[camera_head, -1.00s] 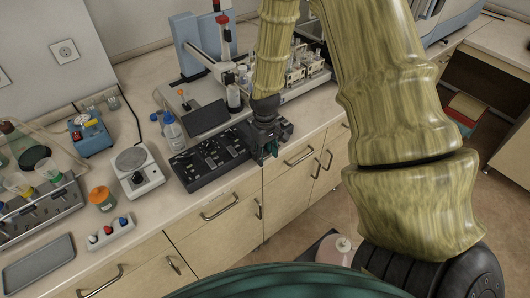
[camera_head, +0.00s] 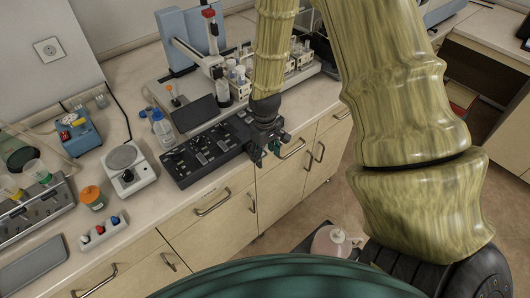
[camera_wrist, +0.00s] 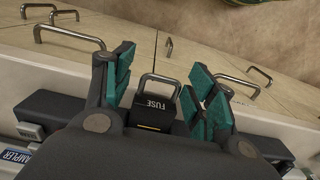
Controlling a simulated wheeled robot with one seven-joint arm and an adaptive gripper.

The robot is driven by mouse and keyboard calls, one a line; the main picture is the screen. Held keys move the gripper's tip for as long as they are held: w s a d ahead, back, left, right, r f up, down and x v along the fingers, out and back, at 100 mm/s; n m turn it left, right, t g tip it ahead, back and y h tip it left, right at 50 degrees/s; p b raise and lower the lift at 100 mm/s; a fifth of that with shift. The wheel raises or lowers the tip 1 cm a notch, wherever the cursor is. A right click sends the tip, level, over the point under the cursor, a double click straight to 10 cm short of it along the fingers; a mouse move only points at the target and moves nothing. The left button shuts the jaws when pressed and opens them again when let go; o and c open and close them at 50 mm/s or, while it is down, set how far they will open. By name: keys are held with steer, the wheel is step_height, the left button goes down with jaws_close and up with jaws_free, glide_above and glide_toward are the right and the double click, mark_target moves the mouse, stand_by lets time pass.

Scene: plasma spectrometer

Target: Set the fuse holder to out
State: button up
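The fuse holder (camera_wrist: 153,108) is a small black block labelled FUSE with an orange line, low between my fingers in the wrist view. A metal loop shows just beyond it; I cannot tell whether it belongs to the holder or is a drawer handle. My gripper (camera_wrist: 163,85) is open, with one teal-padded finger on each side of the block and visible gaps. In the head view my gripper (camera_head: 267,153) is at the right front of the black control panel (camera_head: 180,175), by the counter edge. The fuse holder is hidden there.
A balance (camera_head: 129,168) and an orange-lidded jar (camera_head: 93,197) stand left of the panel. A wash bottle (camera_head: 163,130) is behind it. Drawers with metal handles (camera_head: 213,203) lie below the counter edge.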

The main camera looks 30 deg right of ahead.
steer(key=shift+w+a+r, duration=0.1)
steer(key=shift+a, duration=0.1)
steer(key=shift+r, duration=0.2)
step_height(320, 180, up, 11)
steer(key=shift+d+r, duration=0.15)
steer(key=shift+r, duration=0.05)
stand_by(0.3)
stand_by(0.4)
